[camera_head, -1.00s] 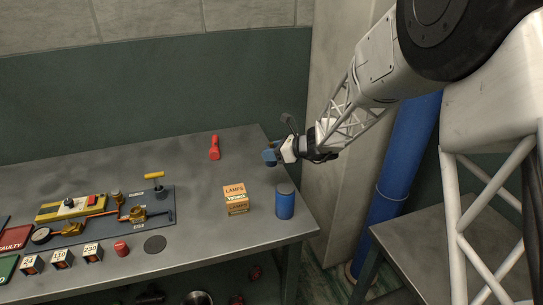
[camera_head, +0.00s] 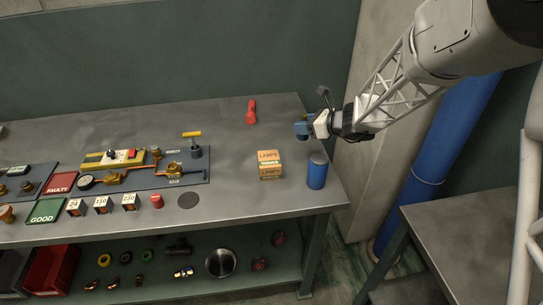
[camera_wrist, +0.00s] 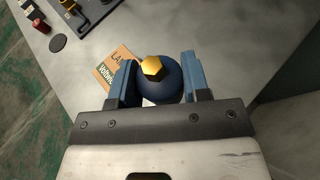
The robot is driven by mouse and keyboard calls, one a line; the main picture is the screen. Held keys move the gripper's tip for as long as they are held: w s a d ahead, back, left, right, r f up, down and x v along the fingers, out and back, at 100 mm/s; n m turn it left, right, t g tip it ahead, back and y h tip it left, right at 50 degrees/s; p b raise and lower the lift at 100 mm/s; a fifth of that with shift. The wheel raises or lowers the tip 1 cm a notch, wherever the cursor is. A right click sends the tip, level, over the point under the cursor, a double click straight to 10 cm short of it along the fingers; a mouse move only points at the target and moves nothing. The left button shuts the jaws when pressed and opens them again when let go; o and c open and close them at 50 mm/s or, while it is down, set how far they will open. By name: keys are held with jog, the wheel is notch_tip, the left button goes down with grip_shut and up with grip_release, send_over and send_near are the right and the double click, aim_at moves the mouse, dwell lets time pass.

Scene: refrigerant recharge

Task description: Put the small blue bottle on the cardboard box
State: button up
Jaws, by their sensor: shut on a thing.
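My gripper (camera_head: 302,130) is over the back right part of the workbench, shut on the small blue bottle. In the wrist view the bottle (camera_wrist: 167,89) is dark blue and round, with a gold hexagonal cap, between the two blue fingers (camera_wrist: 158,78). In the head view it is hard to tell apart from the fingers. The cardboard box (camera_head: 269,165), orange and cream with "LAMPS" on it, stands near the right end of the bench, in front of and left of my gripper. It also shows in the wrist view (camera_wrist: 113,66), partly hidden by a finger.
A larger blue canister (camera_head: 317,172) stands just right of the box. A gauge and valve panel (camera_head: 140,170) is on the left. The box top looks clear.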

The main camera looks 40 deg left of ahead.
jog(key=s+d, duration=0.3)
jog(key=s, duration=0.7)
jog(key=s+d+m+t, duration=0.1)
jog(key=s+d, duration=0.2)
jog(key=s, duration=0.8)
jog(key=shift+r, duration=0.35)
send_over(269, 159)
jog(key=shift+w+f, duration=0.1)
jog(key=shift+f, duration=0.65)
jog(key=shift+f, duration=1.8)
jog(key=shift+f, duration=0.15)
jog(key=o, duration=1)
